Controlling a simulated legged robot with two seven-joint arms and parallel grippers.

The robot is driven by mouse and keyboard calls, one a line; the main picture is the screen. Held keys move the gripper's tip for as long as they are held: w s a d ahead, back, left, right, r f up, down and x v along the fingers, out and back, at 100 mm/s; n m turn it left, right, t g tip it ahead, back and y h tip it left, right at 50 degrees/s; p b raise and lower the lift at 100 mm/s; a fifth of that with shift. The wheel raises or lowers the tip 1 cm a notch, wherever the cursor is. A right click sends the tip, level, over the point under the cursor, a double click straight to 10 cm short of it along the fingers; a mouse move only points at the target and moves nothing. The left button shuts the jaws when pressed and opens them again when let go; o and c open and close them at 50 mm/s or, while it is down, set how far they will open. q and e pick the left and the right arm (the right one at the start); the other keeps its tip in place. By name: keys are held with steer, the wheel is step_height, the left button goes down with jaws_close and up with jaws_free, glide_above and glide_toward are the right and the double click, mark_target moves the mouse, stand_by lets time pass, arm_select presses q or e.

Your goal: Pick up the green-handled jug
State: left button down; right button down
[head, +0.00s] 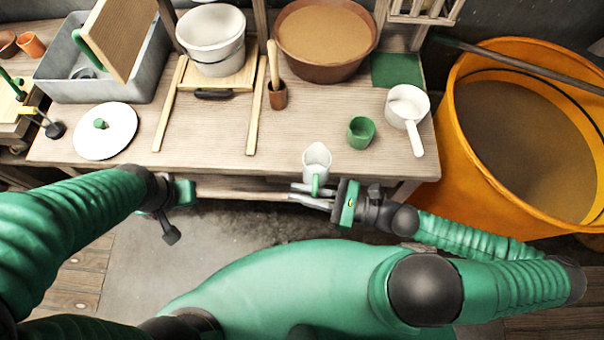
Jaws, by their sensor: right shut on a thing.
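The green-handled jug (317,160) is small, pale and upright, at the front edge of the wooden workbench (225,135). Its green handle faces me. My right gripper (316,193) reaches in from the right and is shut on this handle; the fingers partly hide its lower end. I cannot tell whether the jug's base touches the bench. My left gripper (188,193) is in front of the bench edge at left, away from the jug. Its fingers are not clear enough to tell open from shut.
A green cup (361,132) and a white handled pot (408,103) stand right of the jug. A white lid (105,131), wooden rails (169,105), a white bucket (212,35) and a brown basin (325,42) occupy the bench. A large orange tub (440,165) stands at right.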

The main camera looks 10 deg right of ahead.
steer(key=shift+s+a+r+p, duration=0.15)
steer(key=shift+s+p, duration=0.1)
steer(key=shift+s, duration=0.2)
steer(key=shift+s+a+f+p, duration=0.1)
steer(key=shift+s+p, duration=0.1)
steer(key=shift+s, duration=0.2)
stand_by(1.9)
